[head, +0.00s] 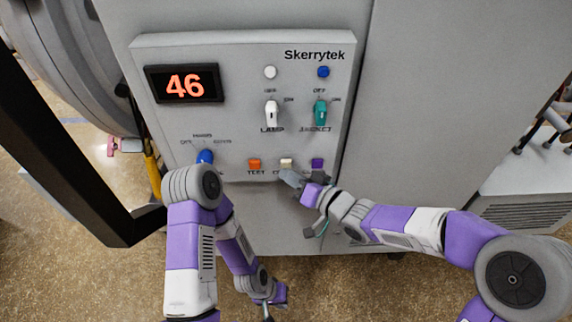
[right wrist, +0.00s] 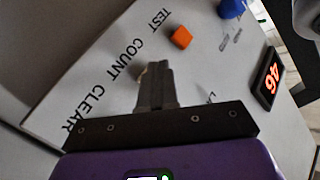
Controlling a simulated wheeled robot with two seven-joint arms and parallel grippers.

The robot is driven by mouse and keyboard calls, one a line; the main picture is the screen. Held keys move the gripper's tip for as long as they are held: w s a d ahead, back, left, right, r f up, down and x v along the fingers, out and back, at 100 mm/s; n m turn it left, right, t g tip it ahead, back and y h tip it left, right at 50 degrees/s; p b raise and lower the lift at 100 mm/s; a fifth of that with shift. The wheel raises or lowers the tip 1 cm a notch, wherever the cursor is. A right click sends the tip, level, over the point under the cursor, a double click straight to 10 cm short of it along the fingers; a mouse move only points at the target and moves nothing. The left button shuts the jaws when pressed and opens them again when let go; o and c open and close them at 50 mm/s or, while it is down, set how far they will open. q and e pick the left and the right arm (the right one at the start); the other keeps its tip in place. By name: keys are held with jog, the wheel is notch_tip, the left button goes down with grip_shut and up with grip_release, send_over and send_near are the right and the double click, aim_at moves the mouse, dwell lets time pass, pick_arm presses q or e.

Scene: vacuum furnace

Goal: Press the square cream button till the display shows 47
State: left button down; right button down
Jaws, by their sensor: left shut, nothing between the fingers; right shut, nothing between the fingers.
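The display (head: 184,84) on the furnace panel reads 46 in orange digits; it also shows at the right of the right wrist view (right wrist: 270,79). The square cream button (head: 287,163) is in the panel's bottom row. In the right wrist view only a sliver of it (right wrist: 141,75) shows beside the fingertips. My right gripper (head: 287,176) is shut and empty, its tips just below the cream button in the head view. The wrist view (right wrist: 153,68) has the tips over the button; I cannot tell whether they touch. My left gripper (head: 270,303) is shut and empty, low in front of the cabinet.
An orange button (head: 254,164) is left of the cream one and a purple button (head: 317,164) right of it. A blue knob (head: 205,157), a white switch (head: 271,112), a teal switch (head: 320,112) and white (head: 270,72) and blue (head: 323,72) round parts share the panel.

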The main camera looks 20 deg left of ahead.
jog(key=shift+w+a, duration=0.15)
jog(key=shift+w, duration=0.3)
dwell(0.4)
jog(key=shift+s, duration=0.15)
jog(key=shift+s+d, duration=0.25)
jog(key=shift+s, duration=0.45)
jog(key=shift+s+d+b, duration=0.2)
jog(key=shift+s+d, duration=0.05)
jog(key=shift+s, duration=0.55)
jog(key=shift+s+d+b, duration=0.15)
jog(key=shift+s+d, duration=0.05)
jog(key=shift+s, duration=0.6)
jog(key=shift+s+d+b, duration=0.2)
jog(key=shift+s+d, duration=0.05)
jog(key=shift+s, duration=0.55)
